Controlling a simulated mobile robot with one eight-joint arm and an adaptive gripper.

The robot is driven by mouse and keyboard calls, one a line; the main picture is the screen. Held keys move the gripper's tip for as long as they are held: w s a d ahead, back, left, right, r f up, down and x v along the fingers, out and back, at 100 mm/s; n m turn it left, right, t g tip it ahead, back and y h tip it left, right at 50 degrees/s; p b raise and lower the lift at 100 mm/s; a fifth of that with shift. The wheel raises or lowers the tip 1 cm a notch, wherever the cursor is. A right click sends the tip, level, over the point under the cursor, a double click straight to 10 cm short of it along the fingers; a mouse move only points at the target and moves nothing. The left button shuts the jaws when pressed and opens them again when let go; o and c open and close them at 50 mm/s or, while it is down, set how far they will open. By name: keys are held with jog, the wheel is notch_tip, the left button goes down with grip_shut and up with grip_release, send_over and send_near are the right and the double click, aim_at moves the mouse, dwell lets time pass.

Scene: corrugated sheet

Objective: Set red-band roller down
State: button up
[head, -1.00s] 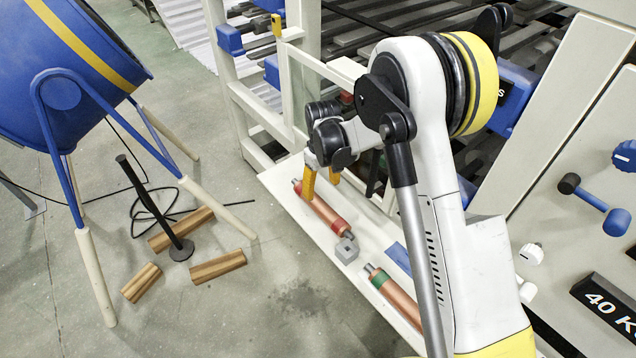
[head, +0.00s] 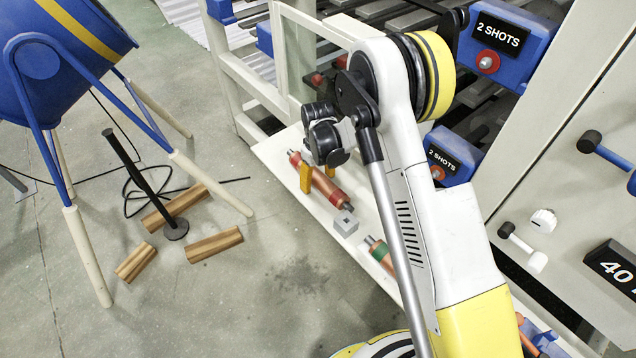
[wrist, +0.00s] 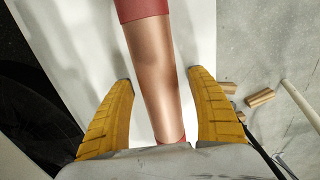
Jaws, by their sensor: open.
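The red-band roller (head: 325,184), a copper cylinder with red ends, lies on the white shelf (head: 271,158) in the head view. My gripper (head: 318,183) is over it, with one yellow finger showing on each side. In the wrist view the roller (wrist: 155,75) runs lengthwise between the two fingers of my gripper (wrist: 161,79). The fingers are open, and white shelf shows between each finger and the roller. I cannot tell how high the fingertips are above the shelf. The roller's near end is partly hidden by the gripper body.
A grey block (head: 345,223) sits just beyond the roller's near end, and a green-band roller (head: 379,252) lies farther along the shelf. A cream frame (head: 258,82) stands behind.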

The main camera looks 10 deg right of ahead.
aim_at(318, 174)
jog(key=shift+r, duration=0.1)
grip_shut()
notch_tip(318, 174, up, 10)
jog(key=p, duration=0.4)
